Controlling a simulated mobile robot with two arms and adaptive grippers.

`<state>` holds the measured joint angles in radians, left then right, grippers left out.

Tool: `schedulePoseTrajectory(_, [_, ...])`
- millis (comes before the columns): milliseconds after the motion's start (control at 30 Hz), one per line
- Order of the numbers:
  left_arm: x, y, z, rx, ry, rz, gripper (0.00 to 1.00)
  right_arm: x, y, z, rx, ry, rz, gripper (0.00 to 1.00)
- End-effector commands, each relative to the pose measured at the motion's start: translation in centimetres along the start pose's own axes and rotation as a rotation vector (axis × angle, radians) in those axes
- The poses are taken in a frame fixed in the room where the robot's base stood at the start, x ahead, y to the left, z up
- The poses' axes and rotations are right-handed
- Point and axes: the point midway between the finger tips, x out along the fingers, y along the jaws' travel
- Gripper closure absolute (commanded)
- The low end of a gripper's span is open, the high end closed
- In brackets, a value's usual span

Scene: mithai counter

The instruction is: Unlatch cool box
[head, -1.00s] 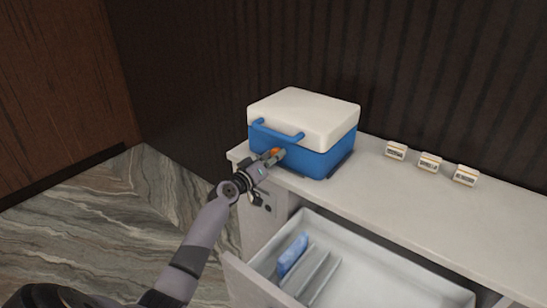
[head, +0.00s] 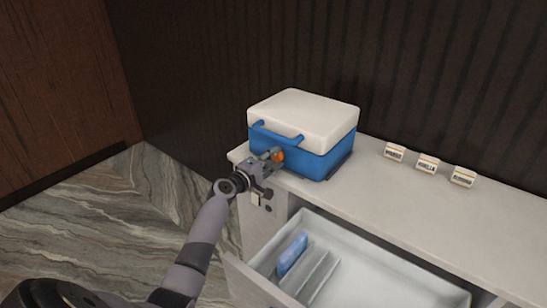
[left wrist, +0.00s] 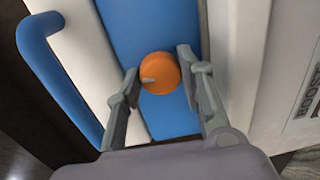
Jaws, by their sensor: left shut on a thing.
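The cool box (head: 312,163) has a blue body, a white lid (head: 304,116) and a blue handle (head: 277,133) on its front. It stands upright at the left end of the counter, with its lid down. A round orange latch knob (head: 279,156) sits on its blue front; it also shows in the left wrist view (left wrist: 161,82), with a small pale mark. My left gripper (head: 273,157) is at the front of the box, its two fingers on either side of the knob and shut on it. My right gripper is not in view.
The counter (head: 440,205) carries three small labelled boxes (head: 428,163) to the right of the cool box. An open drawer (head: 345,255) with dividers and a blue item (head: 292,254) juts out below, close to my left arm. A dark ribbed wall stands behind.

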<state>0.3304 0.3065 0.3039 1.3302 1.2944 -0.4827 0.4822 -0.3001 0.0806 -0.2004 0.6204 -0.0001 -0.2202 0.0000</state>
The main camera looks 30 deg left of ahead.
Motion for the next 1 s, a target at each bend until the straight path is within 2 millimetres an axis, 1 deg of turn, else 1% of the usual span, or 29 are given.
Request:
schedulePoseTrajectory(200, [-0.02,0.11,-0.12,-0.124,-0.004,0.000,0.93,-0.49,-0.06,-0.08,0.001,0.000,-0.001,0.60])
schedulePoseTrajectory(400, [-0.03,0.06,-0.15,-0.186,-0.007,-0.001,0.93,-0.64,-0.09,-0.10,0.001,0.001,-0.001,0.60])
schedulePoseTrajectory(967, [-0.03,0.01,-0.17,-0.211,-0.008,-0.001,0.93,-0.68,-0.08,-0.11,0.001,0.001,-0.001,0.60])
schedulePoseTrajectory(1000, [-0.03,0.00,-0.16,-0.211,-0.008,-0.001,0.62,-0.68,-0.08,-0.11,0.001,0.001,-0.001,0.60])
